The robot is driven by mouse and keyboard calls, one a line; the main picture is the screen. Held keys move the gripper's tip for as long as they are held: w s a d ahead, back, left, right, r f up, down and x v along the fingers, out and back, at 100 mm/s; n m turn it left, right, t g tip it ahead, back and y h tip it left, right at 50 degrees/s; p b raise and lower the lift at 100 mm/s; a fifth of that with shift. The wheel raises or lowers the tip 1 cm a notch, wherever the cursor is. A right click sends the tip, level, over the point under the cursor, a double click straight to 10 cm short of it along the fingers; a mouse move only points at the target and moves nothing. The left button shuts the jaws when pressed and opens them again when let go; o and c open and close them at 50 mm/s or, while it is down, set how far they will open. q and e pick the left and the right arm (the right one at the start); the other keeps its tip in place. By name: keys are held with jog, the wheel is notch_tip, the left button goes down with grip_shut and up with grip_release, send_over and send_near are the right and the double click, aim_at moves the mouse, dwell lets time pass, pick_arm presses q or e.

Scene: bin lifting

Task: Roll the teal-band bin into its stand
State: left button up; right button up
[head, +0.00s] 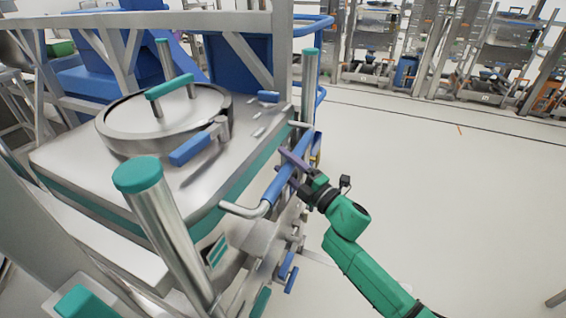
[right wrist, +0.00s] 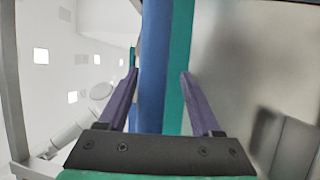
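The teal-band bin (head: 65,193) is a steel box at left in the head view. It has a teal band below its top, a round lid (head: 165,112) with a teal handle, and teal-capped posts. A blue push bar (head: 272,191) runs along its right side. My right gripper (head: 281,172) is at this bar. In the right wrist view its two purple fingers (right wrist: 159,74) stand apart on either side of the blue bar (right wrist: 154,60), with a gap showing at the left finger. My left gripper is not in view. I cannot tell clearly which structure is the stand.
A grey steel frame (head: 205,21) with blue panels (head: 233,62) stands right behind the bin. Blue-handled fittings (head: 289,273) stick out low on the bin's right side. The pale floor (head: 455,195) to the right is clear. Storage racks (head: 490,55) line the back.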

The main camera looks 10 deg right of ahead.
jog(key=shift+w+r, duration=0.1)
jog(key=shift+s, duration=0.3)
jog(key=b+v, duration=0.2)
jog(key=v, duration=1.2)
jog(key=shift+d, duration=0.1)
